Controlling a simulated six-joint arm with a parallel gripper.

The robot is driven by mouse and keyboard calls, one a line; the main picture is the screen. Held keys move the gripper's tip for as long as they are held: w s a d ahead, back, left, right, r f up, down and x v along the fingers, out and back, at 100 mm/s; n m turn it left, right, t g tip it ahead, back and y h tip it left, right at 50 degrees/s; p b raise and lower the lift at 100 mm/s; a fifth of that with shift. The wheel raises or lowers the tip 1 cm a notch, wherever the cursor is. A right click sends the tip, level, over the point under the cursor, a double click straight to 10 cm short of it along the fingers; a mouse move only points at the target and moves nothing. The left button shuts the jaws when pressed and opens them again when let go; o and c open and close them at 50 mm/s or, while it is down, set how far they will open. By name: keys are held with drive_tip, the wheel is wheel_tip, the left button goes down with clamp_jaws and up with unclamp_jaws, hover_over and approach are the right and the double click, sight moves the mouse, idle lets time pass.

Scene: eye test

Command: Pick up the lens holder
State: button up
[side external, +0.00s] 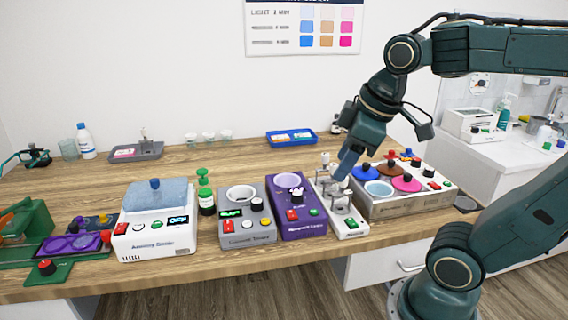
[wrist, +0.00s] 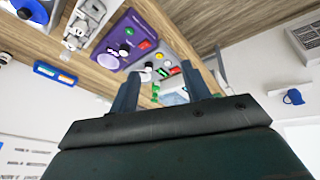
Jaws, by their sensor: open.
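I cannot tell for certain which thing is the lens holder. The likeliest is the small metal fittings (side external: 333,186) on the narrow white unit (side external: 350,225), right of the purple console, in the side external view. My gripper (side external: 345,172) points down at the back of this unit, close to the fittings; I cannot tell whether it touches them. In the wrist view the narrow white unit (wrist: 84,22) shows at the upper left, off to the side of my gripper (wrist: 161,90). The two fingers are apart with nothing seen held between them.
The purple console (side external: 298,222) stands left of the unit, then a grey console (side external: 246,228) and a white device (side external: 152,238). A box with coloured discs (side external: 395,207) stands close on the right. A blue tray (side external: 291,137) lies behind. The wooden table (side external: 240,160) has free room at the back.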

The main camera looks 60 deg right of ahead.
drive_tip(key=w+d+r+n+g, duration=0.1)
drive_tip(key=w+d+n+g, duration=0.2)
drive_tip(key=w+d+n, duration=0.6)
drive_tip(key=n+g, duration=0.2)
drive_tip(key=n, duration=0.5)
hover_over(334, 164)
wheel_tip(334, 164, down, 4)
drive_tip(key=shift+s+a+r+y, duration=0.1)
drive_tip(key=shift+s+r+y, duration=0.05)
drive_tip(key=shift+y, duration=0.15)
drive_tip(key=shift+f, duration=4.3)
drive_tip(key=shift+f, duration=2.6)
clamp_jaws()
